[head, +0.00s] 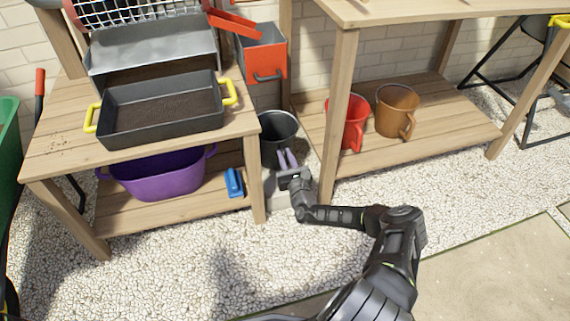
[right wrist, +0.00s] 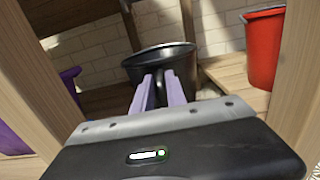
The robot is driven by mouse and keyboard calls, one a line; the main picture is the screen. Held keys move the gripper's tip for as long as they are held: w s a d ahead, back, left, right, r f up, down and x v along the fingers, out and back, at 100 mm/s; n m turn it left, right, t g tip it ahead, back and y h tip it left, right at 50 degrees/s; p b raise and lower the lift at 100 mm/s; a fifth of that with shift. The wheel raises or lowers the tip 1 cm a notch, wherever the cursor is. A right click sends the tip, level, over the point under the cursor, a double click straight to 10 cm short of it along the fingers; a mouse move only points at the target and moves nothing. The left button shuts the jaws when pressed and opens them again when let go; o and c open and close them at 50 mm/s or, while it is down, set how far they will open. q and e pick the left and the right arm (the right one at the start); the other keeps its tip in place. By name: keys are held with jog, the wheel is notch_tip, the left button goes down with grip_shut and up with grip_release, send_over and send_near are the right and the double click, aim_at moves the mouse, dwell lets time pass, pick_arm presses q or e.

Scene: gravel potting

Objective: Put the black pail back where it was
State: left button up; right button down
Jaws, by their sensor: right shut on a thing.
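The black pail (head: 276,139) is in the gap between the left potting bench and the right table, close to the wall. It looks upright. My right gripper (head: 288,158) reaches into this gap from the front, with its light purple fingers at the pail's near side. The right wrist view shows the pail (right wrist: 160,62) straight ahead, with the fingers (right wrist: 160,88) shut on its near wall or rim. Whether the pail's base touches the ground is hidden. My left gripper is not in view.
Wooden legs of the bench (head: 254,180) and table (head: 333,120) flank the gap. A red pail (head: 352,124) and a brown pail (head: 396,108) stand on the right lower shelf. A purple tub (head: 160,176) and a blue object (head: 233,183) are on the left lower shelf.

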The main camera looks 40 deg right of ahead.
notch_tip(320, 180, down, 3)
jog(key=shift+f+b, duration=0.2)
jog(key=shift+b, duration=0.7)
jog(key=c, duration=1.3)
grip_release()
jog(key=shift+c, duration=0.2)
jog(key=shift+s, duration=0.1)
jog(key=p+v, duration=0.6)
jog(key=v, duration=0.6)
jog(key=shift+f, duration=0.1)
